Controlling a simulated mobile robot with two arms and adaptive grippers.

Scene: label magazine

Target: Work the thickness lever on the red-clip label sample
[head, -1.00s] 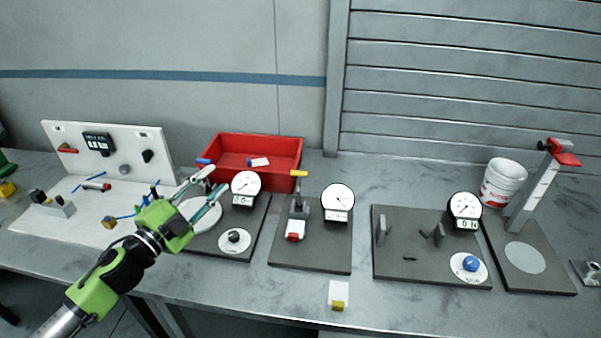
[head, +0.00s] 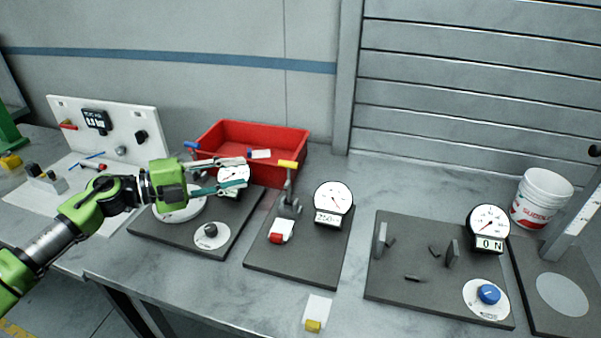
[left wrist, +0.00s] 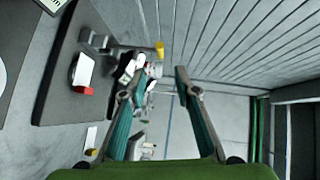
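The label sample with the red clip (head: 281,231) lies on the dark base of the middle gauge station, and it also shows in the left wrist view (left wrist: 83,75). The thickness lever (head: 288,165) stands up behind the sample with a yellow tip; the left wrist view shows that tip (left wrist: 159,48) too. The station's round dial (head: 333,198) has a small display below it, hard to read. My left gripper (head: 245,172) is open and empty, left of the lever and apart from it, its fingers pointing right. My right gripper is not in view.
A red bin (head: 262,133) stands behind the lever. The left station's dial (head: 234,180) is close to my left fingers. A yellow-clip sample (head: 316,313) lies at the table's front edge. A station with a blue knob (head: 489,294) and a white bucket (head: 541,198) stand right.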

